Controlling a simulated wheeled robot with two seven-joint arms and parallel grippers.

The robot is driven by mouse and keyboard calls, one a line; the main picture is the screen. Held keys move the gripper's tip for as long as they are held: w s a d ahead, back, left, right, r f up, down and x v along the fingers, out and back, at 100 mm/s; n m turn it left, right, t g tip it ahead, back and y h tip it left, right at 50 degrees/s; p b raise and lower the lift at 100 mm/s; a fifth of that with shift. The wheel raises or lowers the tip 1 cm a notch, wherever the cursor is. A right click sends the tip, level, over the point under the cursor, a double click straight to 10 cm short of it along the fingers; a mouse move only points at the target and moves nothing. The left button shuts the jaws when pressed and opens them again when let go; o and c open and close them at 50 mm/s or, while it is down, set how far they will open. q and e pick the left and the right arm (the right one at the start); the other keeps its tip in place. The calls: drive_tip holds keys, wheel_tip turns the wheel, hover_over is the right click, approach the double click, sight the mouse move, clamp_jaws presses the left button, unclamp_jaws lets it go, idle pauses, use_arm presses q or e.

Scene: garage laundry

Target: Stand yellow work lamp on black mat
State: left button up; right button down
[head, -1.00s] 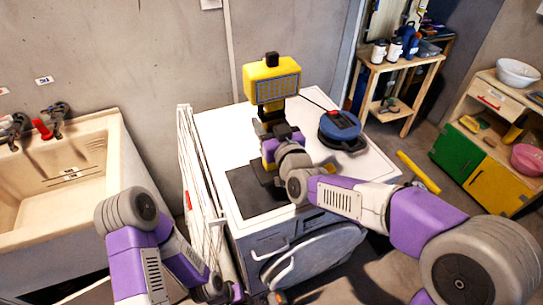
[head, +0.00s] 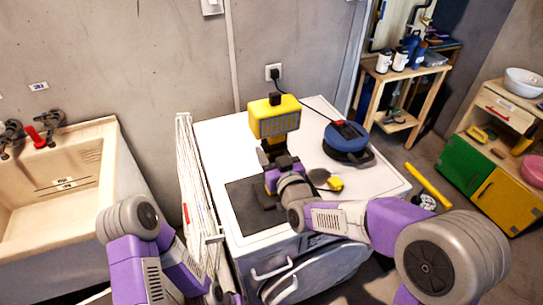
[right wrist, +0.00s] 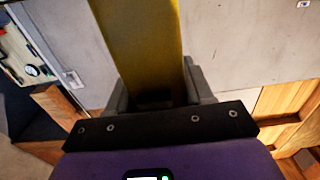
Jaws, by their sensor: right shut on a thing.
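The yellow work lamp (head: 274,120) is upright over the white machine top, with its lit-panel head facing the front. My right gripper (head: 272,178) is shut on its post; the yellow post (right wrist: 140,40) stands between the fingers in the right wrist view. The black mat (head: 245,208) lies flat on the front left of the top. The lamp's dark lower part is at the mat's right side, partly hidden by my gripper; I cannot tell whether it touches the mat. My left gripper (head: 228,296) is low at the bottom edge, beside the machine, too small to judge.
A blue round reel (head: 346,142) sits at the back right of the white top (head: 225,140). A small yellow-and-dark item (head: 335,184) lies right of my gripper. A folded white rack (head: 190,180) stands between the sink (head: 70,180) and the machine.

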drive_tip(key=shift+r, duration=0.1)
drive_tip(key=shift+f, duration=0.2)
drive_tip(key=shift+c, duration=2.2)
unclamp_jaws()
drive_tip(key=shift+s+r, duration=0.15)
drive_tip(key=shift+r, duration=0.05)
drive_tip(key=b+v, duration=0.2)
drive_tip(key=v, duration=0.9)
drive_tip(key=shift+s+d, duration=0.2)
drive_tip(key=shift+s, duration=0.15)
drive_tip(key=shift+f, duration=0.2)
